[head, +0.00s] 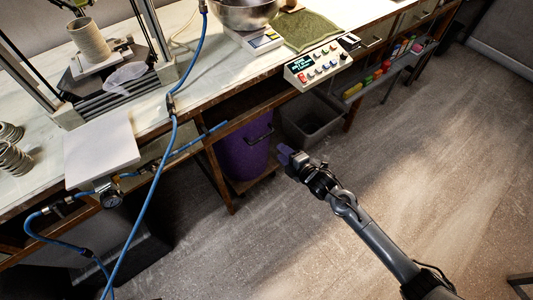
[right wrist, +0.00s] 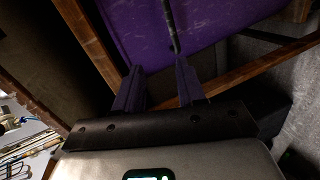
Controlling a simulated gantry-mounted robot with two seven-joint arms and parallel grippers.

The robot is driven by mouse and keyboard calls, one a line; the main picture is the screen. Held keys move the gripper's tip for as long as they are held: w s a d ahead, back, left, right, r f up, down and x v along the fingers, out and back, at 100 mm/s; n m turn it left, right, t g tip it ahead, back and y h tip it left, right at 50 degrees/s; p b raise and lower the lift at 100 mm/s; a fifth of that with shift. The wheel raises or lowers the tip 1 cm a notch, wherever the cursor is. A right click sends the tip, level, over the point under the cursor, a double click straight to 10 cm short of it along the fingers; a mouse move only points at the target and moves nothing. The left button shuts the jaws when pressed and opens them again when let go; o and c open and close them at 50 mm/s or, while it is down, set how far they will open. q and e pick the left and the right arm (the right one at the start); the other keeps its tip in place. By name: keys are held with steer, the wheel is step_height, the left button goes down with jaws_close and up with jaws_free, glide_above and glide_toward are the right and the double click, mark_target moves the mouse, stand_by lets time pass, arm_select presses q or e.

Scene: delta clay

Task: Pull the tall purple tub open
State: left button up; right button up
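The tall purple tub (head: 240,158) stands under the workbench, on a low wooden shelf. A dark bar handle (head: 262,135) is on its front. My right gripper (head: 284,152) is in front of the tub, to the right of the handle in the head view. In the right wrist view its two purple fingers (right wrist: 158,75) are apart with nothing between them. The tub's purple wall (right wrist: 215,22) fills the top there, and the handle (right wrist: 172,28) lies beyond the fingertips, nearly in line with the right finger. Whether they touch cannot be told. My left gripper is not in view.
A grey bin (head: 312,122) stands to the right of the tub. A wooden leg (head: 218,180) of the bench is at the tub's left. A blue hose (head: 172,150) hangs farther left. A control box (head: 318,66) sits on the bench edge above. The floor in front is clear.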

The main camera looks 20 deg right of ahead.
arm_select(q)
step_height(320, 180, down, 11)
steer(key=b, duration=0.9)
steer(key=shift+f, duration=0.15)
arm_select(e)
steer(key=w+a+f+n, duration=0.2)
steer(key=w+f, duration=0.4)
steer(key=w, duration=0.6)
steer(key=shift+w+f+t+y, duration=0.2)
steer(key=shift+f+t+y, duration=0.1)
steer(key=shift+t+y, duration=0.1)
steer(key=shift+d, duration=0.1)
steer(key=shift+c, duration=0.4)
jaws_close()
